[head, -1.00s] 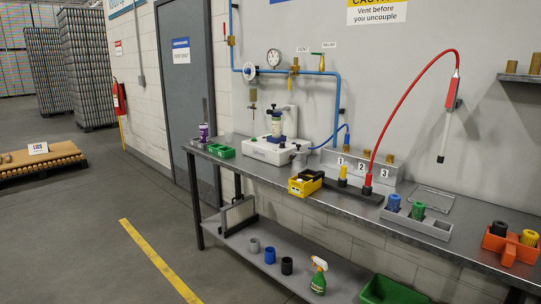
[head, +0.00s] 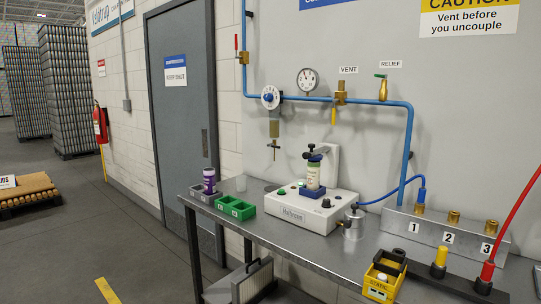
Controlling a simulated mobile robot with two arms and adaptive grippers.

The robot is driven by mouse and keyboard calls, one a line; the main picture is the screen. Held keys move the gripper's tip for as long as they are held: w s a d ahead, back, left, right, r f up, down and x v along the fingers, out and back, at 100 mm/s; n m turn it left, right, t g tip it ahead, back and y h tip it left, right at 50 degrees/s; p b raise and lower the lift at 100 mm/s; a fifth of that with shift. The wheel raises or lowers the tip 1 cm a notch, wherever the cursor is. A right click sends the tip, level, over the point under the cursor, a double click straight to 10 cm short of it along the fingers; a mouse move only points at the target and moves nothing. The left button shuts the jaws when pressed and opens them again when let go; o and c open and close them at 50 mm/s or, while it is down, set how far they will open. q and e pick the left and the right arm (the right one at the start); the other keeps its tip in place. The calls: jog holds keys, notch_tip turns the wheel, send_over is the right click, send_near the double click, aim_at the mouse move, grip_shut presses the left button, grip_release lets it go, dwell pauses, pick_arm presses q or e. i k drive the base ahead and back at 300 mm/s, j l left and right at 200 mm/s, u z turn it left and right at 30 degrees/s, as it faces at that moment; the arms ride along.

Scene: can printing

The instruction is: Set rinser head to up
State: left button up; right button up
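No part is labelled as a rinser head, so I cannot tell for sure which one it is. A white bench machine (head: 293,213) stands on the steel bench, with buttons and a dark knob on its body. A black knobbed head piece (head: 316,151) sits over the can, in front of a white column (head: 331,166). I cannot tell whether that head is raised or touching the can. Neither of my grippers is in view.
The steel bench (head: 262,229) also bears a green tray (head: 236,208), a purple can (head: 209,181), a small metal pot (head: 353,223) and a yellow box (head: 383,277). A blue pipe (head: 370,102) with gauge and valves runs along the wall. Open floor (head: 60,240) lies left.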

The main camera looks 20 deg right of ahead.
aim_at(316, 154)
jog(key=i+j+z, duration=0.1)
jog(key=i+z, duration=0.25)
jog(key=i+j+z, duration=0.2)
jog(key=i+z, duration=0.2)
jog(key=i+j+z, duration=0.35)
jog(key=i, duration=0.15)
